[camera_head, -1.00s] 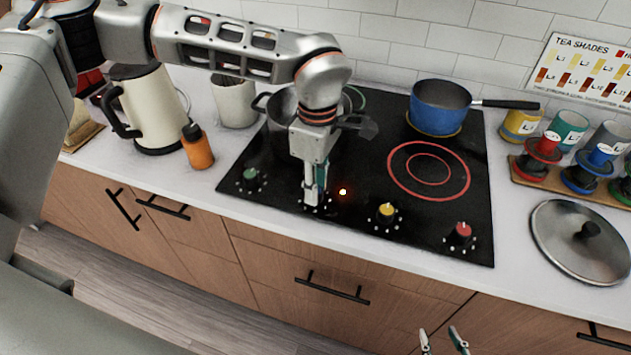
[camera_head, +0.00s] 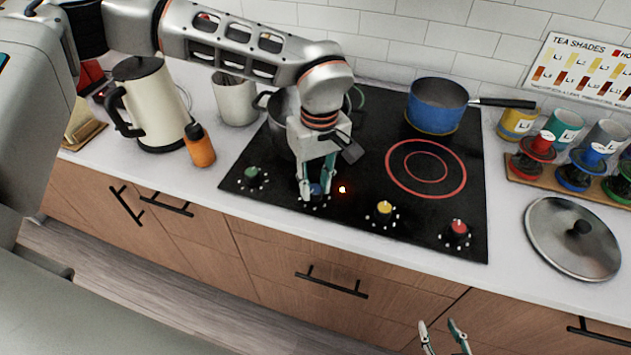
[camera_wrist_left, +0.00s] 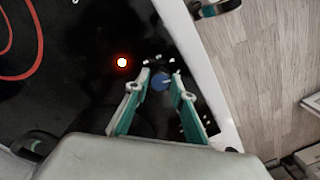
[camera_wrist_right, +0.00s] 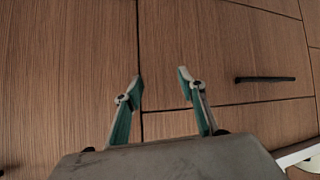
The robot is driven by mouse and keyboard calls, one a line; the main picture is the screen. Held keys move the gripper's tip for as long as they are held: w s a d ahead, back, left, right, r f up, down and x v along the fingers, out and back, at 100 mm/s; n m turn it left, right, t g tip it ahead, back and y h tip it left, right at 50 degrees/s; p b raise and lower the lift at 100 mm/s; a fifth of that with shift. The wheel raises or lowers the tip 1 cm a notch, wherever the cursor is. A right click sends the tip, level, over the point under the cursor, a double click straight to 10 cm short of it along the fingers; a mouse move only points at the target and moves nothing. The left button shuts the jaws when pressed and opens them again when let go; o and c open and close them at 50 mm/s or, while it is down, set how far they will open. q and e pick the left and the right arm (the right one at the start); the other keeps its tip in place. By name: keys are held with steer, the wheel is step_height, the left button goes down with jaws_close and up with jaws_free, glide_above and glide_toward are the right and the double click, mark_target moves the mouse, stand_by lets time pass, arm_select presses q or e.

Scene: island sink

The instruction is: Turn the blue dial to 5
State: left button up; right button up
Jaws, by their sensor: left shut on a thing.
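The blue dial (camera_head: 316,189) is on the front edge of the black cooktop, between the green dial (camera_head: 252,172) and the yellow dial (camera_head: 384,208). My left gripper (camera_head: 315,194) points down over it, with a finger on each side. In the left wrist view the blue dial (camera_wrist_left: 160,82) sits between the two fingertips (camera_wrist_left: 161,79), which are shut on it. White marks ring the dial, but its numbers are too small to read. My right gripper (camera_head: 442,325) is open and empty in front of the cabinets; its spread fingers show in the right wrist view (camera_wrist_right: 157,82).
A red light (camera_head: 342,189) glows right of the blue dial. The red dial (camera_head: 458,228) is further right. A blue pot (camera_head: 437,107) stands at the back, and another pot is partly hidden behind my left arm. A kettle (camera_head: 158,108) and orange bottle (camera_head: 199,146) stand left, a lid (camera_head: 572,238) right.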

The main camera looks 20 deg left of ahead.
mark_target(317, 189)
stand_by(0.5)
arm_select(q)
steer(key=o, duration=1.1)
steer(key=shift+r, duration=0.15)
step_height(317, 189, up, 12)
steer(key=shift+w+d+f, duration=0.15)
steer(key=shift+d+f, duration=0.05)
